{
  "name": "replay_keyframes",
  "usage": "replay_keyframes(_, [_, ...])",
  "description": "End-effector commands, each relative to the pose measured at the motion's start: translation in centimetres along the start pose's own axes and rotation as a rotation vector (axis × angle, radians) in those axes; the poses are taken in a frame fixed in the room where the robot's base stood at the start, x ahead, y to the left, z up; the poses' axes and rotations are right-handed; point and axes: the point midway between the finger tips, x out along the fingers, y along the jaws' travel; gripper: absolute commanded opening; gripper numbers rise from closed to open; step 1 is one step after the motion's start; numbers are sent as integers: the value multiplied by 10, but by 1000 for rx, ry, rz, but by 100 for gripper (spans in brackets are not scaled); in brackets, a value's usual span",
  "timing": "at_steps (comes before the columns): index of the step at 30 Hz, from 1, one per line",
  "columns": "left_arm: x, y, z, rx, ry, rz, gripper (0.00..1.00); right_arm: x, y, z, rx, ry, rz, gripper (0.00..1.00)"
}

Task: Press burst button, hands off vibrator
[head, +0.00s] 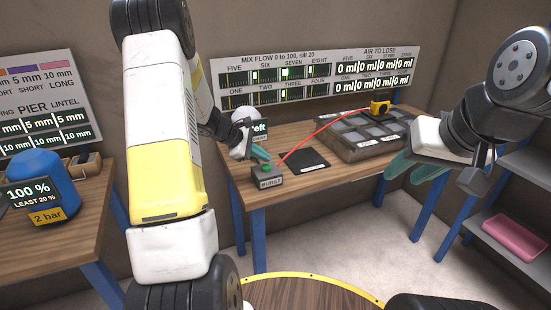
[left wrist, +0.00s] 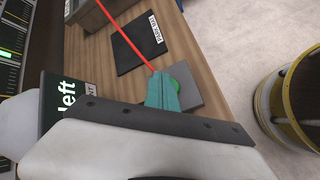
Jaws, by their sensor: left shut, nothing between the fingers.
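The burst button box (head: 268,181) sits on the near left part of the back table, with a green button (head: 266,168) on top. My left gripper (head: 261,154) is shut and empty, its teal fingertips close above the button. In the left wrist view the shut fingers (left wrist: 160,90) partly cover the green button (left wrist: 179,87); I cannot tell whether they touch it. The yellow vibrator (head: 380,107) sits at the back of the compartment tray, apart from both grippers. My right gripper (head: 409,170) is open and empty, in front of the table's right part.
A red hose (head: 322,130) runs from the box to the vibrator. A dark labelled pad (head: 304,161) lies beside the box. The grey compartment tray (head: 345,150) fills the table's right. A blue tank (head: 42,178) stands left; shelves with a pink bin (head: 515,238) stand right.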

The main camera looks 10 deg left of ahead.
Motion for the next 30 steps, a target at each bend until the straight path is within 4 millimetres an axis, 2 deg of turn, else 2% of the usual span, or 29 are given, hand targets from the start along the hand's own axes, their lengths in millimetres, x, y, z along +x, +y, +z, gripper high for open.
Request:
replay_keyframes(7, [-1, 1, 1, 1, 0, 0, 0, 0, 0, 0, 0, 0, 0, 36])
replay_keyframes(21, [-31, 23, 23, 3, -1, 2, 0, 0, 0, 0, 0, 0, 0, 36])
replay_keyframes(30, [-35, 25, 26, 0, -1, -1, 0, 0, 0, 0, 0, 0, 0, 36])
